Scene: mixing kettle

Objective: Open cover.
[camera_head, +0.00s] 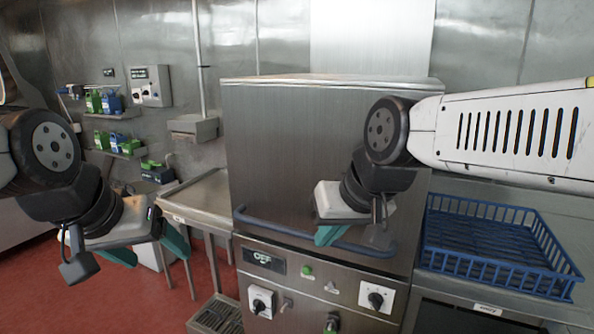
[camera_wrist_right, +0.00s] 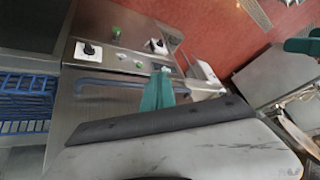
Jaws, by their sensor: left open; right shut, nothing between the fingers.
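The cover (camera_head: 290,150) is the large steel hood of the machine in the middle of the head view. A blue bar handle (camera_head: 270,229) runs along its lower front edge. The cover is down, just above the control panel. My right gripper (camera_head: 328,237) is shut and empty, its teal fingertips in front of the handle. The right wrist view also shows its closed fingers (camera_wrist_right: 158,92) over the handle (camera_wrist_right: 100,83). I cannot tell whether they touch the bar. My left gripper (camera_head: 150,252) is open and empty, left of the machine and apart from it.
A control panel (camera_head: 318,283) with knobs and buttons sits below the handle. A blue wire basket (camera_head: 495,245) stands to the right. A steel side table (camera_head: 205,200) is on the left, with shelves of bottles (camera_head: 105,103) on the wall behind. Red floor (camera_head: 70,300) lies open at lower left.

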